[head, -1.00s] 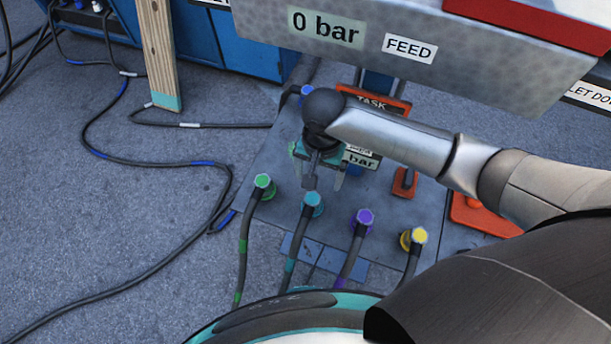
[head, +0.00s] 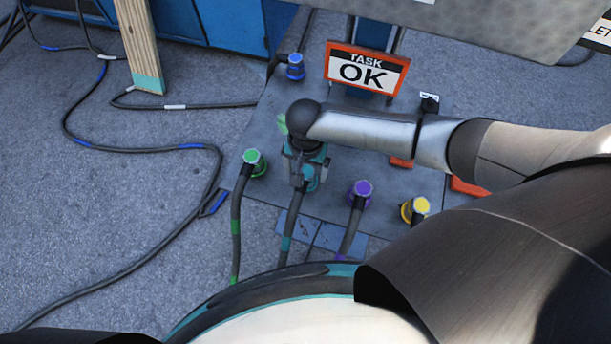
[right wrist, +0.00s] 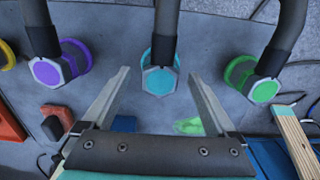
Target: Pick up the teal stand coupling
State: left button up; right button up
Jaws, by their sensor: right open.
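The teal coupling (head: 311,180) stands on the grey base plate (head: 268,205), with a dark hose running from it towards me. It is partly hidden by my right gripper (head: 302,178) in the head view. In the right wrist view, the teal coupling (right wrist: 160,80) shows its hexagonal end between the two open fingers of my right gripper (right wrist: 158,76), near their tips. The fingers stand on either side of it with visible gaps. Contact cannot be seen. My left gripper is not in view.
A green coupling (head: 254,162) stands to the left, and a purple coupling (head: 360,193) and a yellow coupling (head: 415,209) to the right, all with hoses. A blue coupling (head: 295,67) and an "OK" sign (head: 366,72) are behind. A wooden post (head: 138,40) stands at the left.

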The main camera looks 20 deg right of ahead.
notch_tip(320, 180, down, 2)
jog(key=shift+f+b, duration=0.25)
jog(key=shift+b, duration=0.15)
grip_shut()
dwell(0.5)
